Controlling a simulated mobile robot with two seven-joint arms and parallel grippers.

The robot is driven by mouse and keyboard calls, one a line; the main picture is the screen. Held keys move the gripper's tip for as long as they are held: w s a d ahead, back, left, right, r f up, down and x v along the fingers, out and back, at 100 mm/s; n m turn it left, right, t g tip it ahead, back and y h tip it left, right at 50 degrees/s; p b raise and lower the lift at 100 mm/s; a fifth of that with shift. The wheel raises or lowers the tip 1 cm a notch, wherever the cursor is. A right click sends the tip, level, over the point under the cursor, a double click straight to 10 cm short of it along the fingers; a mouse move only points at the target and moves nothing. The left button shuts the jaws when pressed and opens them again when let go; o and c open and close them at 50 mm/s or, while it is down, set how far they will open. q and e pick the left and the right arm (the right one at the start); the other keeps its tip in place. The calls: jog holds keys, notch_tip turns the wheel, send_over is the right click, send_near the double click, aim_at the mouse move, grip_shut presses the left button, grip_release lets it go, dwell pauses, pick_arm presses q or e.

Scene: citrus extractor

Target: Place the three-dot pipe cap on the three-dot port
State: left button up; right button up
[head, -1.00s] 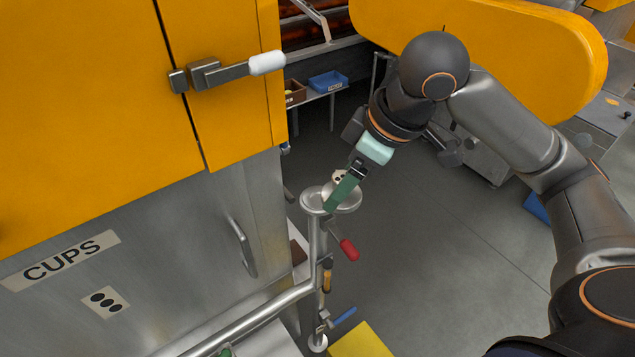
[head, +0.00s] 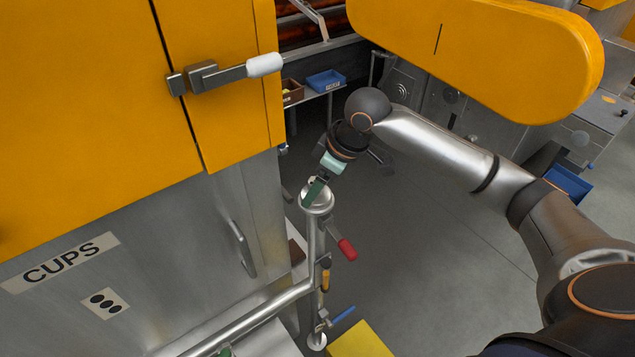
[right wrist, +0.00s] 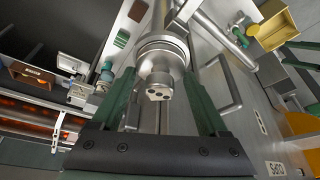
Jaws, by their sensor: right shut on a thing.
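My right gripper (head: 314,190) reaches down from the upper right onto the top of the upright pipe (head: 314,236). It is shut on the pipe cap (head: 325,204), a round metal disc with a knob. In the right wrist view, the knob (right wrist: 160,92) shows several dark dots on its end and lies between the green fingers of the gripper (right wrist: 160,82). The cap lines up with the pipe top, whose port is hidden beneath it. I cannot tell whether cap and port touch. My left gripper is not in view.
A red valve handle (head: 347,249) juts right below the pipe top. A blue handle (head: 342,318) is lower. The floor to the right is open.

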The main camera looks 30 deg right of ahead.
jog(key=shift+f, duration=0.15)
jog(key=o, duration=1.5)
jog(key=v, duration=1.2)
